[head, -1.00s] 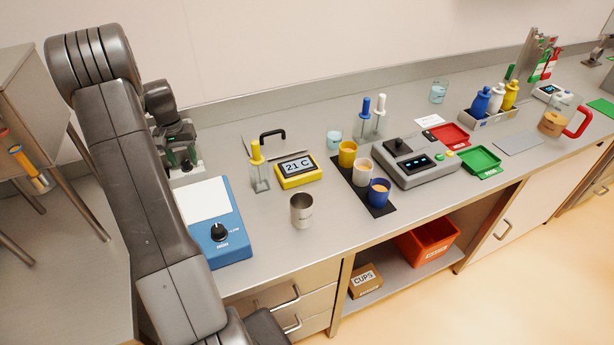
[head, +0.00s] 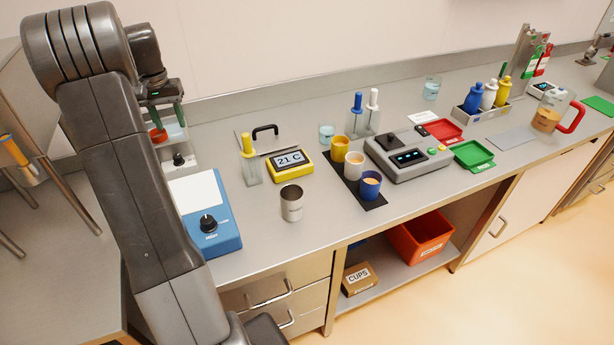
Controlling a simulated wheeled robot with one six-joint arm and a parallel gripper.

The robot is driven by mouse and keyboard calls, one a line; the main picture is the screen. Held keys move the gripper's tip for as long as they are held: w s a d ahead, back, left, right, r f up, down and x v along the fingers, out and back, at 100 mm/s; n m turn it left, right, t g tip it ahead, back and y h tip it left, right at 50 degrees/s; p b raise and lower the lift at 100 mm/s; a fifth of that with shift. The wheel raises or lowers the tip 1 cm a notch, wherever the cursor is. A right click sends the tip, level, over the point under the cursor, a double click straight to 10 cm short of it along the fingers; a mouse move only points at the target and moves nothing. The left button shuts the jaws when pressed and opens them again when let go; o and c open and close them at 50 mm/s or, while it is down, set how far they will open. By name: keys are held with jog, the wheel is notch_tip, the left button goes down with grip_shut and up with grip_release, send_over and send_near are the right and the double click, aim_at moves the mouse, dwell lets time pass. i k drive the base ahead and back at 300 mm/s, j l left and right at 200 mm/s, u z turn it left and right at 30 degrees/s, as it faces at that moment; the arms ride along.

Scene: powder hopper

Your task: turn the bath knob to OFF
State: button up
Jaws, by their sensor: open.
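The bath (head: 183,169) is a pale box at the back left of the bench, partly hidden by my arm, with bluish water and a reddish item at its top. A small black knob (head: 180,160) is on its front; its setting is too small to read. My gripper (head: 167,121) is open, pointing down over the bath's top, above and behind the knob and apart from it. My arm covers the bath's left part.
A blue device (head: 222,236) with a white top and its own black knob (head: 208,224) stands in front of the bath. A yellow thermometer display (head: 290,164) reads 21 C. A steel cup (head: 291,203) and a yellow-topped holder (head: 250,160) stand to the right.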

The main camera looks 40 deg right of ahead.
aim_at(178, 161)
jog(key=k+l+z, duration=0.1)
jog(key=k+l, duration=0.15)
jog(key=k, duration=0.3)
jog(key=k+l+z, duration=0.1)
jog(key=k+l, duration=0.25)
jog(key=k, duration=0.2)
jog(key=i+u, duration=0.3)
jog(key=i, duration=0.25)
jog(key=i+l+u, duration=0.3)
jog(key=i, duration=0.25)
